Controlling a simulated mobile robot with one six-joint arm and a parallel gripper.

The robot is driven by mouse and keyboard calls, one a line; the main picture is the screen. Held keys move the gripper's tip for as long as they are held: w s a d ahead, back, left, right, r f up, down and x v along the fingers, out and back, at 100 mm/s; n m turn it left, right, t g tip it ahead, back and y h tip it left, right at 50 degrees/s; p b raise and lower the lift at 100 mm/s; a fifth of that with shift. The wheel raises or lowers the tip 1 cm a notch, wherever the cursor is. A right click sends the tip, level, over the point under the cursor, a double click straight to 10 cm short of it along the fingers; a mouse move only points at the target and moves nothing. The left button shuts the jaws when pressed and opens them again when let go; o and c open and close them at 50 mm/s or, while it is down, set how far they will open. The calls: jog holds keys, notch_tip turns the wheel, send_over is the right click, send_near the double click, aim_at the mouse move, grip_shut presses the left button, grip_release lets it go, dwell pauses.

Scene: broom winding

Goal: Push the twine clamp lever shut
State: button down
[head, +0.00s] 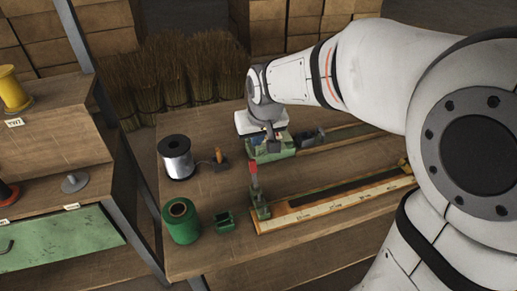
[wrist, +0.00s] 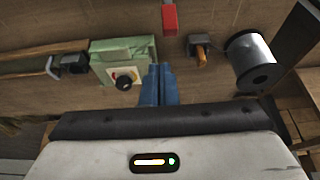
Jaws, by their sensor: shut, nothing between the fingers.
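A lever with a red grip (head: 253,168), which looks like the clamp lever, stands roughly upright on a green bracket (head: 261,207) at the left end of a measuring board. Its red grip also shows at the top of the wrist view (wrist: 169,17). My gripper (head: 273,147) is shut and empty, behind the red grip and apart from it. In the wrist view its blue fingers (wrist: 158,70) are together beside a green box with a dial (wrist: 118,75). The gripper partly covers this green box (head: 270,152) in the head view.
A silver wire spool (head: 177,158), a small wooden-handled piece (head: 219,157), a green twine spool (head: 181,220) and a small green holder (head: 225,220) stand left of the lever. The measuring board (head: 340,203) runs right. Bare bench lies around the lever's left side.

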jog(key=shift+w+v, duration=0.2)
jog(key=shift+v, duration=1)
jog(key=shift+w+v, duration=0.2)
jog(key=shift+v, duration=0.95)
jog(key=shift+s+r, duration=0.1)
jog(key=shift+r, duration=0.05)
jog(key=s+d+f+m+g, duration=0.1)
jog(key=s+d+f, duration=0.2)
jog(key=s+d, duration=0.3)
jog(key=s+d+f+m+h, duration=0.1)
jog(key=s+d+f+m, duration=0.1)
jog(key=s+d, duration=0.4)
jog(key=s+f, duration=0.1)
jog(key=s, duration=0.3)
jog(key=shift+s+f+g, duration=0.2)
jog(key=shift+s+g, duration=0.05)
jog(key=shift+g, duration=0.15)
